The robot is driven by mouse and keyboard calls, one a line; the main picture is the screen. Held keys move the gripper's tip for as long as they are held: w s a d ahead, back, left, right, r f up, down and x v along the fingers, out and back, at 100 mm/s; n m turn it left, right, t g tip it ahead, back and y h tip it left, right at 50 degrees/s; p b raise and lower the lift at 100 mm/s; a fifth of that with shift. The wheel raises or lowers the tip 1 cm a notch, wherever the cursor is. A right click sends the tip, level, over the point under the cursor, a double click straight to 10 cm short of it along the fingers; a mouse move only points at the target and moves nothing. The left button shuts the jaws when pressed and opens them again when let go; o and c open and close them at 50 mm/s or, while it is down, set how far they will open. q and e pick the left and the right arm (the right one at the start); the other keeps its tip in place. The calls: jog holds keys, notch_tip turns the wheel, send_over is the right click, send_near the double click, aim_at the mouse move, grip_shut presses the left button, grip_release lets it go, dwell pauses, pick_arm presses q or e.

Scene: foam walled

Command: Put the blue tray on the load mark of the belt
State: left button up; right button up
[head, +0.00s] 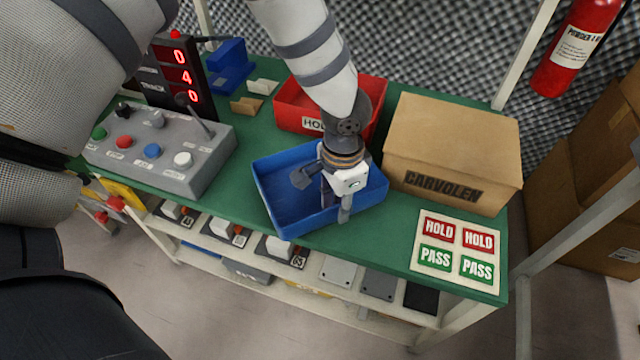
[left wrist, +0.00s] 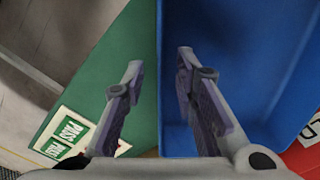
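The blue tray (head: 285,197) sits on the green bench top in the head view, in front of the red tray, and looks empty. My left gripper (head: 337,203) is over its front wall, near the right end. In the left wrist view, the gripper (left wrist: 160,85) is open, with one finger outside the wall above the green top and the other inside the blue tray (left wrist: 240,50). A gap shows between the fingers and the wall. My right gripper is not in view. I see no belt or load mark in either view.
A red tray (head: 292,112) marked HOLD stands behind, and a cardboard box (head: 450,145) stands close on the right. A grey control box (head: 165,150) is on the left. A HOLD/PASS card (head: 455,250) lies at the front right. A lower shelf holds several items.

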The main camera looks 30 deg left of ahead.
pick_arm(q)
jog(key=shift+f, duration=0.65)
jog(key=shift+r, duration=0.1)
grip_shut()
jog(key=shift+r, duration=0.1)
